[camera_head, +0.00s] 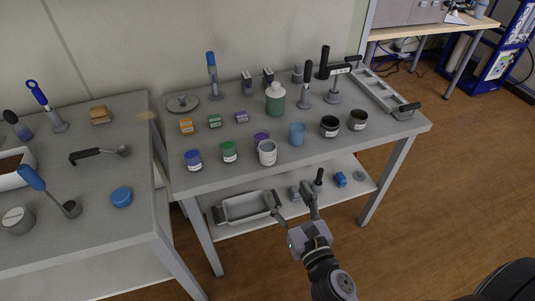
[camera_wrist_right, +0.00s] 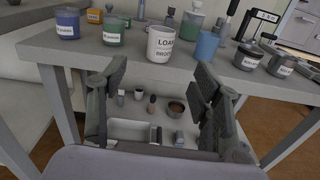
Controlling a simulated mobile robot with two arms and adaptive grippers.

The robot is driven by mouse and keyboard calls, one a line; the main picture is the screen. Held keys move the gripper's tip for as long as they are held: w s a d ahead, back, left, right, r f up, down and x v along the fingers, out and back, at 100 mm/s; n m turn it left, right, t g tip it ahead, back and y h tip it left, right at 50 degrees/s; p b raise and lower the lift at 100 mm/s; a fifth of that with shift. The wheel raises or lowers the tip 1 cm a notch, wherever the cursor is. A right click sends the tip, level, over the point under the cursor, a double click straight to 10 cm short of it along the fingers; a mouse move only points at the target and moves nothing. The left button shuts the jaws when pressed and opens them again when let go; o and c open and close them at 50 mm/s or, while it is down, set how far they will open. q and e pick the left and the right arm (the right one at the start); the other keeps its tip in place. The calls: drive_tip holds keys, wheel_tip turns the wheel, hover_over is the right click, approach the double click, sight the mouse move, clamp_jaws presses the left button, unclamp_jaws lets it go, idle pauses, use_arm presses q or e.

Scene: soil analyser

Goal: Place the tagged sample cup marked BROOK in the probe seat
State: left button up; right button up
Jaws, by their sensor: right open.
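A white cup (camera_head: 267,153) stands upright at the front edge of the middle table. In the right wrist view, the white cup (camera_wrist_right: 161,46) has a label that seems to read LOAM and BROOK, partly blurred. My right gripper (camera_head: 292,198) is open and empty in front of the table, below the tabletop edge. In the wrist view its fingers (camera_wrist_right: 159,82) are spread below the cup, apart from it. A black and grey stand with a small display (camera_head: 338,72) is at the back right; I cannot tell whether it bears the probe seat. My left gripper is out of view.
Near the white cup are a blue jar (camera_head: 193,160), a green jar (camera_head: 229,152), a purple jar (camera_head: 261,139), a light blue cup (camera_head: 297,134) and dark jars (camera_head: 329,127). A green bottle (camera_head: 275,98) stands behind. A lower shelf holds a grey tray (camera_head: 245,206).

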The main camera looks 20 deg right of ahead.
drive_tip(key=p, duration=0.2)
approach(270, 155)
drive_tip(key=w, duration=0.7)
drive_tip(key=shift+w+a+r+p, duration=0.1)
drive_tip(key=shift+a+r+p, duration=0.1)
drive_tip(key=shift+p, duration=0.2)
drive_tip(key=w, duration=0.6)
drive_tip(key=shift+f, duration=0.25)
drive_tip(key=shift+s, duration=0.1)
drive_tip(key=shift+c, duration=0.4)
drive_tip(key=c, duration=1.2)
clamp_jaws()
drive_tip(key=shift+r, duration=0.15)
